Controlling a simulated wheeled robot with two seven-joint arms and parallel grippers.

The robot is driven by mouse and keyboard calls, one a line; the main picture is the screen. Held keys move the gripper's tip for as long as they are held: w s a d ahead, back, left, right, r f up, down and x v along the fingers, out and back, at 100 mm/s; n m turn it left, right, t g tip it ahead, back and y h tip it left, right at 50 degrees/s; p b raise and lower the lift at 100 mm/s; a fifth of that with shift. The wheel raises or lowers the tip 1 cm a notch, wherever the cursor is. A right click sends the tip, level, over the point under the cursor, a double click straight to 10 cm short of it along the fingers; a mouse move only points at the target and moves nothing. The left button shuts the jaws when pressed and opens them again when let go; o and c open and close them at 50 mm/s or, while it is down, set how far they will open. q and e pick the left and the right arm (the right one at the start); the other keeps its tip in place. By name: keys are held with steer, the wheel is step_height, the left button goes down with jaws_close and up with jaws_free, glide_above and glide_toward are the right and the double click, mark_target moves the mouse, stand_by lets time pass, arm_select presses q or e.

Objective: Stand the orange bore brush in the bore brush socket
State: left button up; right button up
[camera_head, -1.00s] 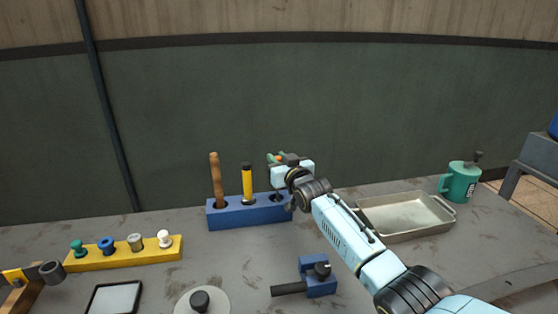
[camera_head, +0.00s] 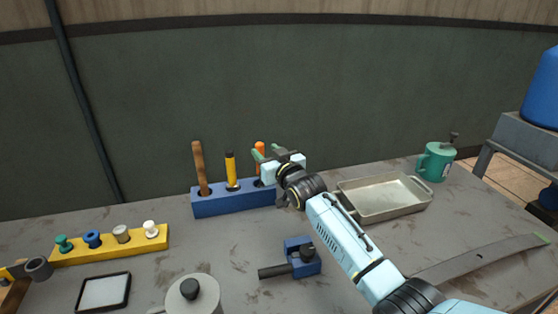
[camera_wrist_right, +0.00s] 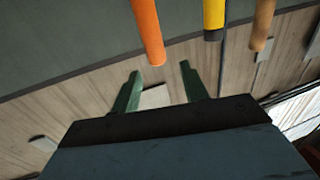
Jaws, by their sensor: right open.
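The orange bore brush (camera_head: 260,147) stands upright at the right end of the blue block (camera_head: 225,205), in line with its rightmost socket. Its lower part is partly hidden by my gripper. My right gripper (camera_head: 268,154) is open, its green fingers close to the orange handle. In the right wrist view the orange handle (camera_wrist_right: 147,30) shows just beyond the open fingertips (camera_wrist_right: 160,72), its end near the left one, with no grip on it. My left gripper is out of view.
A brown-handled tool (camera_head: 199,168) and a yellow-handled tool (camera_head: 231,169) stand in the block's other sockets. A metal tray (camera_head: 385,212) lies to the right, with a green can (camera_head: 436,162) behind. A blue clamp-like device (camera_head: 303,258) sits in front.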

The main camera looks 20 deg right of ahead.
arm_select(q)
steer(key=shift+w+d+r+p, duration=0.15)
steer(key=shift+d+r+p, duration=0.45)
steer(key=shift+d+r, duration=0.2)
arm_select(e)
steer(key=v, duration=0.7)
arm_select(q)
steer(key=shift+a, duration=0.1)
